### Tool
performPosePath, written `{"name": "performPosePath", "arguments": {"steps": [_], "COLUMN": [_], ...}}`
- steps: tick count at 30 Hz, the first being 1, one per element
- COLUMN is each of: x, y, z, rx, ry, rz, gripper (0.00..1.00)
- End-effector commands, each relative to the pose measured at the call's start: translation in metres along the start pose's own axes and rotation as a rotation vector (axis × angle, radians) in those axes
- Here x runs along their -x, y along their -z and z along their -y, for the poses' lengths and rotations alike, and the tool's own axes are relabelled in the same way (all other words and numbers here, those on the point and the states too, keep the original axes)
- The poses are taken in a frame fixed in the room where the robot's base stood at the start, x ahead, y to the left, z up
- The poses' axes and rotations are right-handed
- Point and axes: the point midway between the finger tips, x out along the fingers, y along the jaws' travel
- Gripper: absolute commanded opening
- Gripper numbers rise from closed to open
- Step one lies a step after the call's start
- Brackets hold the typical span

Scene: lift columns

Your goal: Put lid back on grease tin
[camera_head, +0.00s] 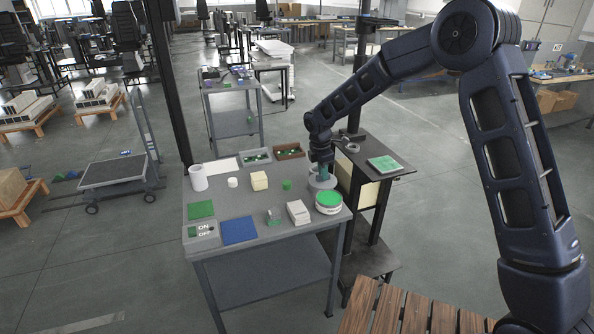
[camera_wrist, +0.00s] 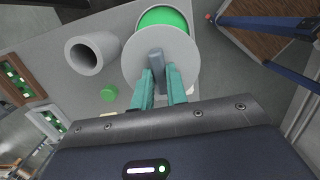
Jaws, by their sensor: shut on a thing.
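My gripper (camera_head: 322,168) is shut on the upright knob of a round grey lid (camera_head: 322,183). In the wrist view the teal fingers (camera_wrist: 159,88) pinch the knob, and the flat lid (camera_wrist: 180,60) lies beneath them. The grease tin (camera_head: 329,207), with bright green grease inside a pale wall, stands uncovered at the table's right end. In the head view the lid is just behind and above the tin. In the wrist view it hides the near part of the green (camera_wrist: 165,17). I cannot tell whether the lid touches the tin.
A hollow grey tube (camera_wrist: 92,53) stands close beside the lid. A small green cylinder (camera_head: 287,185), a white block (camera_head: 298,212) and a clear glass (camera_head: 273,216) are nearby. Parts bins (camera_head: 289,151) line the back. A side table (camera_head: 385,174) adjoins at right.

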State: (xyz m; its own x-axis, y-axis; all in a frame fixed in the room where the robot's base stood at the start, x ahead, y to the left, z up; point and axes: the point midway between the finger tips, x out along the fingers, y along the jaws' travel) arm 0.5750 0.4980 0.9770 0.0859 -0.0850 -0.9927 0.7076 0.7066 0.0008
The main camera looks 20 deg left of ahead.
Motion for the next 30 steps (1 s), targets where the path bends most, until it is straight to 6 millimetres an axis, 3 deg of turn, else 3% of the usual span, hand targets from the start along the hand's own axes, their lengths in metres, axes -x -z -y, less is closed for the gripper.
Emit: {"name": "performPosePath", "arguments": {"steps": [3, 7, 17, 30], "x": [-0.006, -0.01, -0.022, -0.056], "y": [-0.019, -0.027, -0.026, -0.022], "z": [0.006, 0.009, 0.009, 0.009], "rx": [-0.001, 0.002, 0.002, 0.001], "ry": [0.001, 0.001, 0.002, 0.001], "rz": [0.0, 0.0, 0.0, -0.001], "gripper": [0.0, 0.0, 0.0, 0.0]}}
